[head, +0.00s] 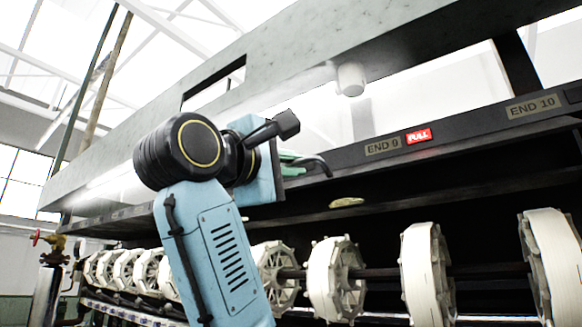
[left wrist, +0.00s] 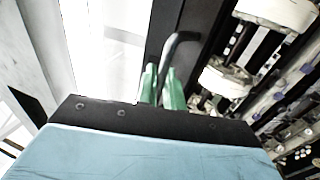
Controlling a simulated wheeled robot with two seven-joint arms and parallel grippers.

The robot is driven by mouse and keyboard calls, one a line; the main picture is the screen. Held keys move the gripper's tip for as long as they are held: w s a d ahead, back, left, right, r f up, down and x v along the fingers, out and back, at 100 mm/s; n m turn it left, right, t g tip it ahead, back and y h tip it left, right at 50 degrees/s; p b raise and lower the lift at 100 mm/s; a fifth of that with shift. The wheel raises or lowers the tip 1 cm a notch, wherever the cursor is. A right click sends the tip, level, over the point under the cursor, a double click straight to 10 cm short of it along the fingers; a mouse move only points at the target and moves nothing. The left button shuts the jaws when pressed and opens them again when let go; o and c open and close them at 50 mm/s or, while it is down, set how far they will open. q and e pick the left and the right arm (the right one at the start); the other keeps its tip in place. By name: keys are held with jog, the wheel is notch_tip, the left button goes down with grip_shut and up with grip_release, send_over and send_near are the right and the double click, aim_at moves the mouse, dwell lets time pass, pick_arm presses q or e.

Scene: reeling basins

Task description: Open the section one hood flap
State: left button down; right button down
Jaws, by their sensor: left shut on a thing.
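My left gripper (head: 296,158) is at the dark front rail under the hood, left of the END 9 label. Its green fingers, also in the left wrist view (left wrist: 161,88), are shut on a dark curved handle (head: 324,166). In the left wrist view the handle (left wrist: 181,40) rises from between the fingers and bends over. The long pale hood (head: 310,55) runs above, with a dark slot at its upper left. My wrist hides part of the hood and rail, so I cannot tell the flap's edges or how far it is open. My right gripper is out of view.
A row of white reels (head: 425,275) on a dark shaft runs below the rail, close to my arm. A lit red FULL sign (head: 419,136) sits between the END 9 (head: 383,147) and END 10 (head: 533,106) labels. A pale knob (head: 351,79) hangs under the hood.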

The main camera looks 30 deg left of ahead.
pick_arm(q)
jog(key=shift+r+p, duration=0.3)
jog(key=shift+r, duration=0.35)
jog(key=shift+w+r+p, duration=0.2)
jog(key=shift+r+p, duration=0.1)
jog(key=shift+r, duration=0.75)
jog(key=c, duration=1.6)
grip_release()
jog(key=shift+c, duration=0.2)
jog(key=d+b+v, duration=0.1)
jog(key=b+v, duration=0.5)
jog(key=v, duration=0.3)
jog(key=b, duration=0.7)
send_near(292, 164)
jog(key=s+r, duration=0.2)
jog(key=s, duration=0.1)
jog(key=shift+a+r, duration=0.2)
jog(key=shift+a, duration=0.2)
